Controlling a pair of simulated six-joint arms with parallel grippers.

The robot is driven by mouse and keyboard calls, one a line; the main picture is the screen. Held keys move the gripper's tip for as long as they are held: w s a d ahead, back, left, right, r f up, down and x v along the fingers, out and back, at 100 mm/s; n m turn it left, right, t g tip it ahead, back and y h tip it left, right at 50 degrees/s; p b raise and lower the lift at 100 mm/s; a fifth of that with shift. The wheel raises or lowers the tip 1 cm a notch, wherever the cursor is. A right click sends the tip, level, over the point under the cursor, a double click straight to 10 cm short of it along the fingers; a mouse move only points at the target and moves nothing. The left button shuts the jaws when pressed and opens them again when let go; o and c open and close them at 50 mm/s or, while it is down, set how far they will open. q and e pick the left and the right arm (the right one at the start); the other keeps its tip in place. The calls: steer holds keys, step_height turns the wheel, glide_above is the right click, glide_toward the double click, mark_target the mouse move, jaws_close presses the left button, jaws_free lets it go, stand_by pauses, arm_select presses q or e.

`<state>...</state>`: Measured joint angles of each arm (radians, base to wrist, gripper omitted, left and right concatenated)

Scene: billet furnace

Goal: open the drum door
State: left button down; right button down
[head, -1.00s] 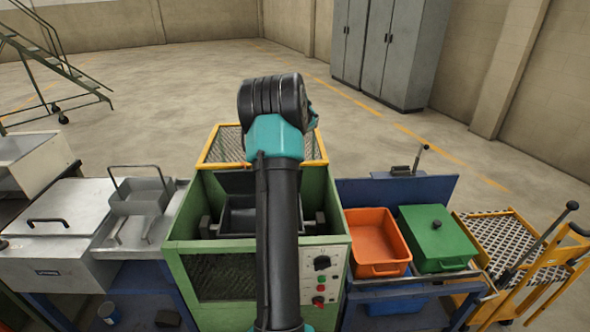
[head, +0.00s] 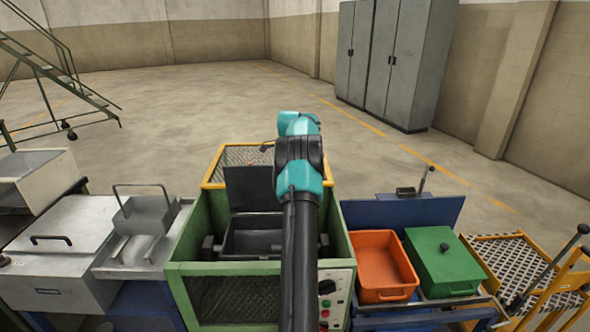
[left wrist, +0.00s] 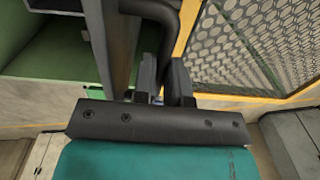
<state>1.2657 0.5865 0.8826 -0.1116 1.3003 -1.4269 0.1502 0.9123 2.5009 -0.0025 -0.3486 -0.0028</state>
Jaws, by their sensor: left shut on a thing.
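The drum (head: 262,243) is a dark open box inside the green machine (head: 187,230). Its flat dark door (head: 250,188) stands raised at the drum's back edge, leaving the inside visible. In the left wrist view, my left gripper (left wrist: 164,85) is shut on the black curved handle (left wrist: 168,38), with one finger on each side of the bar. The grey door plate (left wrist: 97,40) is just left of it. In the head view my arm crosses over the machine's right half and hides part of the drum; the fingertips are hard to make out there.
A yellow-framed mesh guard (head: 214,168) stands behind the drum. A control panel (head: 338,292) is at the machine's front right. An orange bin (head: 382,262) and a green lidded box (head: 444,262) stand to the right, a grey tray (head: 146,214) to the left. Open floor lies behind.

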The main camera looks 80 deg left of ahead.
arm_select(q)
steer(key=shift+w+a+f, duration=0.1)
steer(key=shift+a+f, duration=0.05)
steer(key=shift+a, duration=0.5)
steer(key=shift+w+a+f, duration=0.1)
steer(key=shift+a+f, duration=0.05)
steer(key=shift+a, duration=0.45)
steer(key=c, duration=1.2)
jaws_free()
steer(key=shift+o, duration=0.2)
steer(key=shift+r, duration=0.1)
step_height(320, 180, up, 8)
steer(key=shift+d+f, duration=0.15)
steer(key=shift+f, duration=0.1)
